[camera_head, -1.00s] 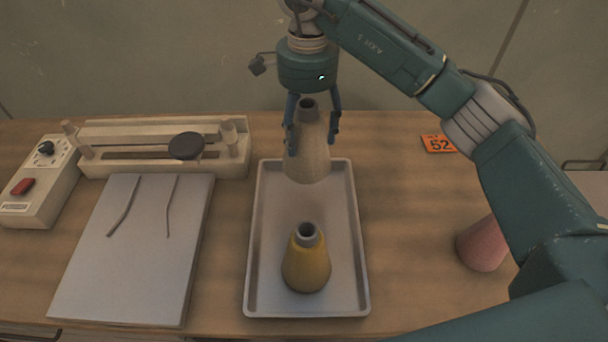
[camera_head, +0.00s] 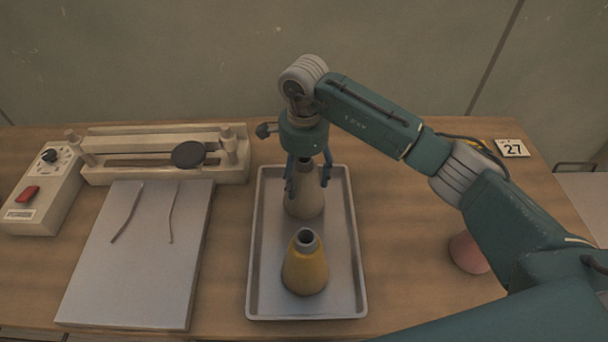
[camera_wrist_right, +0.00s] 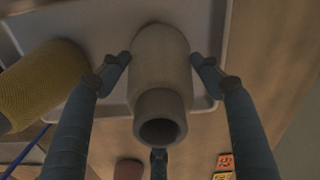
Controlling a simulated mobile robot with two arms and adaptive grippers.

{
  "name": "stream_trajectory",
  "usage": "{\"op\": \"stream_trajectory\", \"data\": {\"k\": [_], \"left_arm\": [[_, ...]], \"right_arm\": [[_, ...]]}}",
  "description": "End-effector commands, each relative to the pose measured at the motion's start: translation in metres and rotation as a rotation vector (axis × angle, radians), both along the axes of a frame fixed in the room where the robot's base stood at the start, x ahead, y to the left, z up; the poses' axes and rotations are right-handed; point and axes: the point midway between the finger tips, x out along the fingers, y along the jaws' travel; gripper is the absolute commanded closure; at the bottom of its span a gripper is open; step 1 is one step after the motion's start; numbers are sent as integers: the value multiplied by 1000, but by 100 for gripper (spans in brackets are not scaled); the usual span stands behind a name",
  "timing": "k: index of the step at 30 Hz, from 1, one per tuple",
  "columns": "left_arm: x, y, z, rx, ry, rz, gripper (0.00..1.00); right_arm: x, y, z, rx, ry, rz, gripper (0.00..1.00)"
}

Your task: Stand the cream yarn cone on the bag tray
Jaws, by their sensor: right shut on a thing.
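The cream yarn cone (camera_head: 304,203) is upright over the back half of the grey metal bag tray (camera_head: 262,250). Its base is within the tray's rim; whether it touches the tray floor I cannot tell. My right gripper (camera_head: 308,186) is shut on the cone's upper part from above. In the right wrist view the cream cone (camera_wrist_right: 160,62) sits between the blue fingers (camera_wrist_right: 164,62), its dark open top facing the camera. A yellow yarn cone (camera_head: 305,271) stands upright in the front half of the tray, apart from the cream one. My left gripper is not in view.
A pale sealer-like device (camera_head: 110,170) with a black knob and a control box (camera_head: 40,200) stand at the left, behind a grey board (camera_head: 135,260). A pink cone (camera_head: 467,254) is partly hidden by my right arm. A "27" card (camera_head: 511,148) lies at the back right.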

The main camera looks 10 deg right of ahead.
Motion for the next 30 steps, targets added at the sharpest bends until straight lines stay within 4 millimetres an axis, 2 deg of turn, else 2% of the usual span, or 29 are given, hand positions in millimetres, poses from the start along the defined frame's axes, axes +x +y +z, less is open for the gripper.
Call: {"op": "stream_trajectory", "data": {"k": [5,6,8,19,21,26,30], "left_arm": [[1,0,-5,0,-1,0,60],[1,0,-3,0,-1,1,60],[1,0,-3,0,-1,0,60],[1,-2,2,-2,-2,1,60],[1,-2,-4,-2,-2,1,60],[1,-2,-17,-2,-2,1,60],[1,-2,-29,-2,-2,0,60]], "right_arm": [[0,0,-3,0,-2,0,93],[0,0,-2,0,0,0,30],[0,0,-2,0,0,-1,18],[0,0,2,0,0,0,17],[1,0,6,1,-3,0,17],[2,0,34,0,-6,0,17],[2,0,65,-1,-6,0,17]]}}
